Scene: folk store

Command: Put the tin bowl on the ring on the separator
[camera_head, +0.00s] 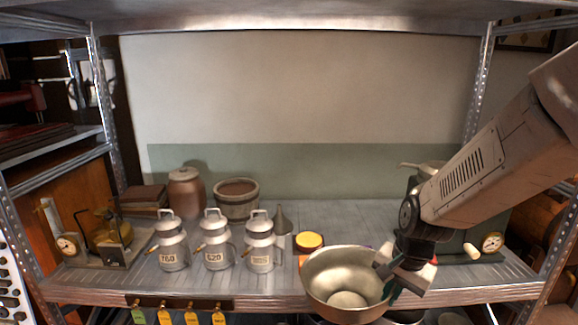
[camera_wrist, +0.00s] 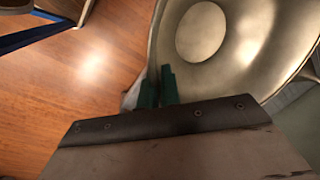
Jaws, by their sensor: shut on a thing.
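The tin bowl (camera_head: 345,275) is a wide, pale metal bowl at the front edge of the shelf, right of centre. My gripper (camera_head: 392,275) is shut on the bowl's right rim. In the wrist view the bowl (camera_wrist: 235,50) fills the upper right, and the green fingertips (camera_wrist: 158,88) of my gripper meet its near wall. The separator (camera_head: 490,222) appears to be the dark machine at the right end of the shelf, largely hidden behind my arm. A pale piece (camera_head: 425,166) shows at its top. I cannot make out the ring.
Three metal milk cans (camera_head: 214,240) stand left of the bowl, with a funnel (camera_head: 281,220) and a yellow-lidded jar (camera_head: 309,241) nearby. A wooden bucket (camera_head: 237,198) and a brown crock (camera_head: 186,192) stand behind. A scale (camera_head: 100,240) is at the left. The shelf's back middle (camera_head: 345,215) is clear.

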